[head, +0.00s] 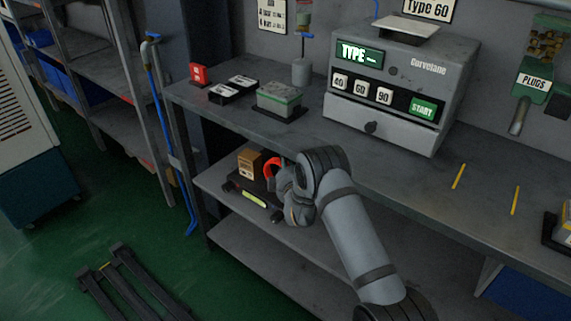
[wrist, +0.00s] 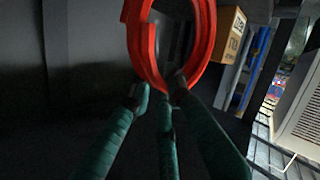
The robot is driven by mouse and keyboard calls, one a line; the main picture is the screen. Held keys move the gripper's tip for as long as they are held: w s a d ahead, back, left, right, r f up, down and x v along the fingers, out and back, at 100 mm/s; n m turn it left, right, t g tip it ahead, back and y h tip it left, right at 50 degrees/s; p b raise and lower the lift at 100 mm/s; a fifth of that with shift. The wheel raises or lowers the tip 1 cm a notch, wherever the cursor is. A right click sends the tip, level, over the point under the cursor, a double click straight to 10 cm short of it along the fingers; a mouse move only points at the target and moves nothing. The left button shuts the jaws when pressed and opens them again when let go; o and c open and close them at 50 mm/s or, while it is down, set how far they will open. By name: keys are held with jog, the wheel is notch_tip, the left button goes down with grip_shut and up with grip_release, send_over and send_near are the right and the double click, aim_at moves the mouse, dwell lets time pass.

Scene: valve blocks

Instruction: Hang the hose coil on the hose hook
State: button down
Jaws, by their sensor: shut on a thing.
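The hose coil is a red ring (head: 269,166). In the head view it shows at the lower shelf under the bench, partly hidden by my gripper (head: 279,180). In the wrist view the red coil (wrist: 207,40) stands beyond the green-wrapped fingers of my gripper (wrist: 161,88), with its top cut off by the frame edge. The fingers are shut on the coil's lower rim. Whether the coil touches the shelf cannot be told. I cannot make out a hose hook in either view.
A cardboard box (head: 250,163) stands on the lower shelf (head: 222,188) close to the coil; the box also shows in the wrist view (wrist: 229,33). A black tray-like item (head: 236,189) lies in front. The bench top (head: 300,120) overhangs this space. A blue-handled tool (head: 163,110) leans at the left.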

jog(key=shift+f, duration=0.1)
jog(key=c, duration=1.7)
grip_release()
jog(key=shift+o, duration=0.3)
jog(key=shift+p, duration=0.3)
jog(key=b+v, duration=0.1)
jog(key=v, duration=0.9)
jog(key=shift+s+f, duration=0.3)
jog(key=x, duration=1)
jog(key=shift+w+r, duration=0.15)
jog(key=shift+w, duration=0.2)
jog(key=shift+r+p, duration=0.3)
jog(key=shift+r, duration=0.2)
